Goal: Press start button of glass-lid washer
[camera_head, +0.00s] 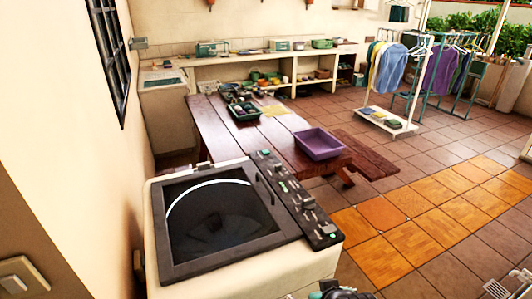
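The glass-lid washer (250,262) is a cream top-loader standing in the near left, against the wall. Its dark-framed glass lid (215,215) is closed, and a dark drum shows dimly through it. A black control panel (292,198) runs along the lid's right side, with knobs, small green marks and buttons. Which of these is the start button is too small to tell. A small dark and grey part, seemingly my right gripper (340,291), shows at the bottom edge, just right of the washer's front corner. Its fingers are cut off. My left gripper is not in view.
A wooden table (222,142) with a purple basin (318,144) and a green tray (244,111) stands behind the washer, with a bench (366,158) beside it. Clothes racks (408,85) stand at the back right. The tiled floor (420,225) right of the washer is clear.

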